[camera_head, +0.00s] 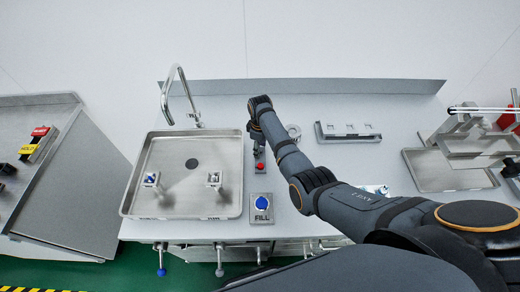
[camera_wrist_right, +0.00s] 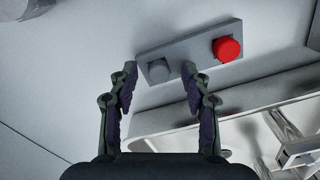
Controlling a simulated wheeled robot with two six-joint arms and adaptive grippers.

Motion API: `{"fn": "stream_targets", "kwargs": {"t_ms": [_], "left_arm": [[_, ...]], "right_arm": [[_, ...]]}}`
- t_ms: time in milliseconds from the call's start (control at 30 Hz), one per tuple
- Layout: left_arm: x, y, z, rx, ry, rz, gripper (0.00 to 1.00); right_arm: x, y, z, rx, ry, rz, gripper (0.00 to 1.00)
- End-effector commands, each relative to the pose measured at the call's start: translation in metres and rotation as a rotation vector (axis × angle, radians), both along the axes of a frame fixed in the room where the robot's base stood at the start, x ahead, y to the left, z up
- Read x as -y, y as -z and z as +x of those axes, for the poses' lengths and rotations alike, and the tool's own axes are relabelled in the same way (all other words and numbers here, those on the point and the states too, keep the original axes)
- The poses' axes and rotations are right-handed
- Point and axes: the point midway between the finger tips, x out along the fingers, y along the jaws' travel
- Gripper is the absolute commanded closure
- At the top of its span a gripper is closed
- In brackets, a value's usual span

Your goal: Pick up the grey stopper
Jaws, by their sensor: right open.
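A small grey round piece (camera_wrist_right: 159,70), which looks like the grey stopper, sits on a narrow grey plate (camera_wrist_right: 192,52) beside a red button. My right gripper (camera_wrist_right: 160,75) is open and empty in the wrist view. Its two fingertips stand on either side of the grey piece in the picture; I cannot tell how far above it they are. My left gripper is not in view.
The red button (camera_head: 260,166) is close by the right gripper. The steel sink (camera_head: 150,205) with a tap (camera_head: 183,85) lies to the left. A blue FILL button (camera_head: 262,204) is in front. A slotted rack (camera_head: 348,138) and a tray (camera_head: 440,180) stand to the right.

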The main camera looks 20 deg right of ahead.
Motion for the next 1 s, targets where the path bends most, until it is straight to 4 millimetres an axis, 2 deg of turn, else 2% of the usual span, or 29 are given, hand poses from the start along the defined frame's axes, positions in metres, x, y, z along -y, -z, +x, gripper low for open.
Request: {"fn": "stream_targets", "kwargs": {"t_ms": [100, 200, 500, 867, 1000], "left_arm": [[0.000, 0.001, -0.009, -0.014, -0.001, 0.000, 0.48], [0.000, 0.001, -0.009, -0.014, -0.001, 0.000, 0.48], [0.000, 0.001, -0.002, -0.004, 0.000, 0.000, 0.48], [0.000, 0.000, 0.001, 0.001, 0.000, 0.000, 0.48], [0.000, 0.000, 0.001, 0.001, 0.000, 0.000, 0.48]], "right_arm": [[0.000, 0.001, 0.001, 0.001, 0.000, 0.000, 0.52], [0.000, 0.001, 0.001, 0.001, 0.000, 0.000, 0.52], [0.000, 0.001, 0.001, 0.001, 0.000, 0.000, 0.91], [0.000, 0.000, 0.001, 0.002, 0.000, 0.000, 0.91], [0.000, -0.010, 0.002, 0.004, 0.000, 0.000, 0.91]]}}
